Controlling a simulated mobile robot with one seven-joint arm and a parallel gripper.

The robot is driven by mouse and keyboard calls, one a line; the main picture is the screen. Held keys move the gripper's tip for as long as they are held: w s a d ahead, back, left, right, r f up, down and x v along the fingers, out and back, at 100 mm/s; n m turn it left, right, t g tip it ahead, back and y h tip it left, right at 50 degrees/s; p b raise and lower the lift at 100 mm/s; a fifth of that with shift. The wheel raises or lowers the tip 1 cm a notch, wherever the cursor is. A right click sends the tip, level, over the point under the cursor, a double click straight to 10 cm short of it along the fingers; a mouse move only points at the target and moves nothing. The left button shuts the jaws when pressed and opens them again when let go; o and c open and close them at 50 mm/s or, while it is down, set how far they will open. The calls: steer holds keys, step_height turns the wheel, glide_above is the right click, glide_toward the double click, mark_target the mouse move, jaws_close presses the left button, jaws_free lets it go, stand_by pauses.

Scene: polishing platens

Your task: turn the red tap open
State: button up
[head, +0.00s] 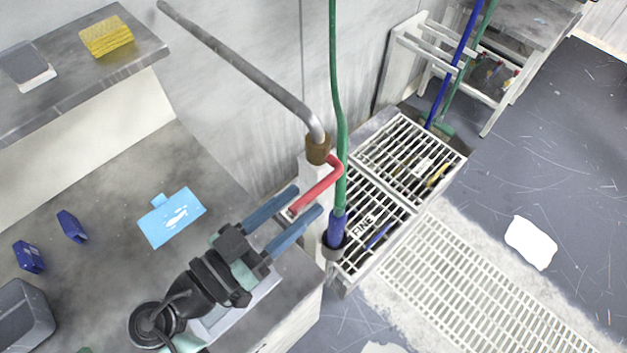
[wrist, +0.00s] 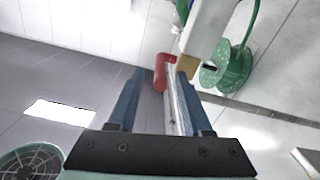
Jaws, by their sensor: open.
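The red tap (head: 318,186) is a bent red lever beside a brass fitting (head: 317,149) at the foot of a grey pipe (head: 245,68). My gripper (head: 307,201) is open, with its two blue fingers pointing at the tap. In the head view the lever's free end lies between the fingers, near their tips. In the wrist view a red end of the tap (wrist: 160,74) shows between the fingertips of my gripper (wrist: 159,76), apart from the left finger. Whether the right finger touches it, I cannot tell.
A green hose with a blue end (head: 337,228) hangs just right of the tap. White grates (head: 408,160), one marked FINE, lie behind it. A grey bench (head: 120,215) holds a light-blue card (head: 172,216) and blue blocks. A yellow sponge (head: 106,36) sits on the upper shelf.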

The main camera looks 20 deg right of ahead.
mark_target(334, 174)
steer(key=shift+p+x, duration=0.45)
steer(key=shift+x, duration=1.55)
steer(key=shift+a, duration=0.1)
jaws_close()
